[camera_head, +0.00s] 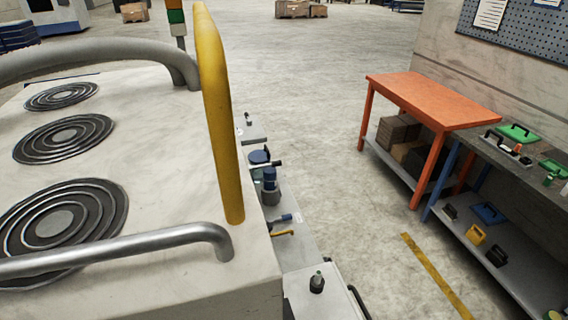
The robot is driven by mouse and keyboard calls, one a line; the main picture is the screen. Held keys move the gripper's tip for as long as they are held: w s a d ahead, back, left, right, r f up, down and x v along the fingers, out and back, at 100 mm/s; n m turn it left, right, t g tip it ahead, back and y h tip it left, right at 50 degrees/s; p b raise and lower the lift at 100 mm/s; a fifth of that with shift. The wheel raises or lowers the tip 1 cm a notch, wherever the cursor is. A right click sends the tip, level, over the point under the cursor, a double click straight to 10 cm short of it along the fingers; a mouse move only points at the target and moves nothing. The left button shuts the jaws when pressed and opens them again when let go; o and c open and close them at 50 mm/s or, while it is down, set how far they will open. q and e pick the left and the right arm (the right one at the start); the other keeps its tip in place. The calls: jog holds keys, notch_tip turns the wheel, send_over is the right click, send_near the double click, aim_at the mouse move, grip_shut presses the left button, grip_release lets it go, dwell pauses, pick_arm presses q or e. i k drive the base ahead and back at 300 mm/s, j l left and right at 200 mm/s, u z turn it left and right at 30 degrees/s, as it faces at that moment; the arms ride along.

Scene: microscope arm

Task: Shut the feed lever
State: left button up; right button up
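A thick yellow bar (219,115) stands upright at the right edge of a large pale machine top, leaning slightly to the left at its upper end. It may be the feed lever; I cannot tell for sure. A small yellow handle (283,233) lies low on the side ledge beside the machine, next to a blue-handled item (287,218). Neither of my grippers shows in the head view, and nothing is seen touching the yellow bar.
The machine top (150,125) carries round ringed plates (66,139), a thick grey tube (100,60) and a metal rail (120,251). An orange table (430,98) and a grey bench (520,167) with tools stand right. Concrete floor between is open.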

aim_at(284, 218)
jog(key=i+l+z, duration=0.15)
jog(key=i+l, duration=0.15)
jog(key=i+l+z, duration=0.15)
jog(key=i, duration=0.35)
jog(key=i+l+z, duration=0.15)
jog(key=i, duration=0.3)
jog(key=i+l+z, duration=0.15)
jog(key=i, duration=0.3)
jog(key=i+u, duration=0.4)
jog(key=i+l+u, duration=0.1)
jog(key=i+u, duration=0.25)
jog(key=i+l+u, duration=0.2)
jog(key=i+u, duration=0.2)
jog(key=i+l+u, duration=0.35)
jog(key=u, duration=0.45)
jog(key=l+u, duration=0.1)
jog(key=u, duration=0.3)
jog(key=i+u, duration=0.1)
jog(key=u, duration=0.35)
jog(key=l+u, duration=0.1)
jog(key=u, duration=0.75)
jog(key=l+u, duration=0.1)
jog(key=u, duration=0.35)
